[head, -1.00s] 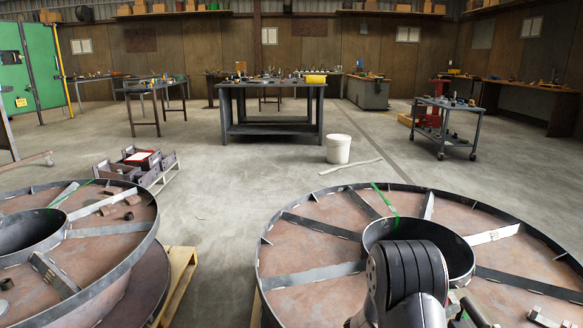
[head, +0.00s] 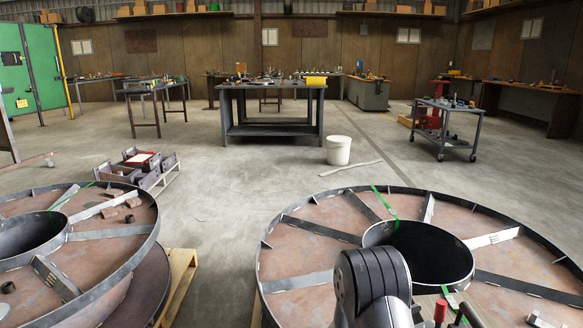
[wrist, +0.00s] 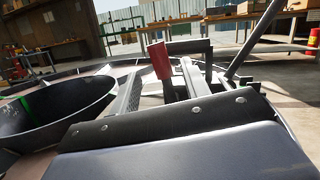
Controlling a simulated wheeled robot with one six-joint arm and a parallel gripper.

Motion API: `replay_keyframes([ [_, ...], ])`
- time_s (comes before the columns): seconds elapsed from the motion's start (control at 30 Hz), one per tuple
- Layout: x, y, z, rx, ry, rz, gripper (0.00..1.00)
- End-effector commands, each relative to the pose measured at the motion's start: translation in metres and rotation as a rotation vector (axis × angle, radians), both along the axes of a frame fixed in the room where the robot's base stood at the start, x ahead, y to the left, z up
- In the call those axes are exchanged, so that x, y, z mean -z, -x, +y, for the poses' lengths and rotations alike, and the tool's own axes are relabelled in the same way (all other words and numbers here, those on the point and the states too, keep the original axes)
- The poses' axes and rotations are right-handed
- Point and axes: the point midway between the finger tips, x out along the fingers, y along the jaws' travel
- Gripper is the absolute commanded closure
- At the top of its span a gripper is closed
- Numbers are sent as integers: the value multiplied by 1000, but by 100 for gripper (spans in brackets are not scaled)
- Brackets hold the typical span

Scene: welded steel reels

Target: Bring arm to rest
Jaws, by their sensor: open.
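My arm (head: 372,285) rises from the bottom edge in the head view, in front of the near right reel (head: 310,275). It covers part of the reel's near side and the left edge of its hub (head: 425,255). In the wrist view the housing of my gripper (wrist: 180,135) fills the bottom, dark with bright bolts. The jaw tips do not show clearly, and nothing is seen held. The reel's hub also shows at the left of the wrist view (wrist: 50,110). A red handle (wrist: 158,60) stands beyond the housing among grey metal parts; it also shows in the head view (head: 440,311).
A second reel (head: 75,275) lies at left on a wooden pallet (head: 178,285). Bins (head: 140,165), a white bucket (head: 338,150), a workbench (head: 270,108) and a wheeled cart (head: 445,128) stand farther off. Bare floor (head: 225,215) lies between the reels.

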Motion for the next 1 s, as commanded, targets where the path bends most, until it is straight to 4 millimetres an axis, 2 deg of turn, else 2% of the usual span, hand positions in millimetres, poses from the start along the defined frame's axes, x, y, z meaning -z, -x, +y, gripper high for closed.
replay_keyframes([
  [0.03, 1, 1, 11, -5, 1, 3, 56],
  [0.23, 8, 7, 43, -4, 2, 2, 56],
  [0.3, 8, 5, 26, 6, 0, -1, 56],
  [0.8, -13, -9, -67, 6, 1, -1, 56],
  [1.0, -13, -20, -64, -2, 4, 117, 56],
])
